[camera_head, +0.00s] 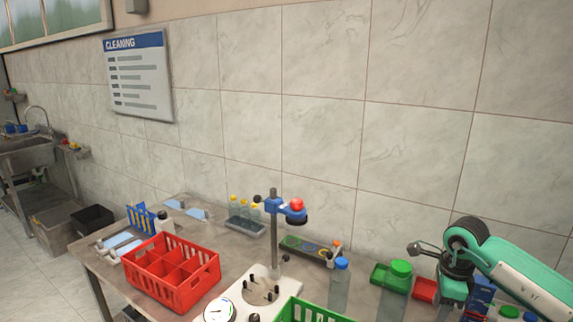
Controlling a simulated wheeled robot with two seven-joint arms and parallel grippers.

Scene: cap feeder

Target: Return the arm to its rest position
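My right arm (520,291), teal and white with black joints, comes in from the lower right. It bends at a black joint (466,236) and a teal part (453,290) runs down from there, over the right end of the table. My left arm and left gripper are not in view.
A worktable (100,265) holds a red divided crate (205,284), a stand (274,235) with a blue and red head, a bottle with a blue cap (341,264), one with a green cap (402,268), and a green crate (300,306). A tiled wall (320,130) closes the back.

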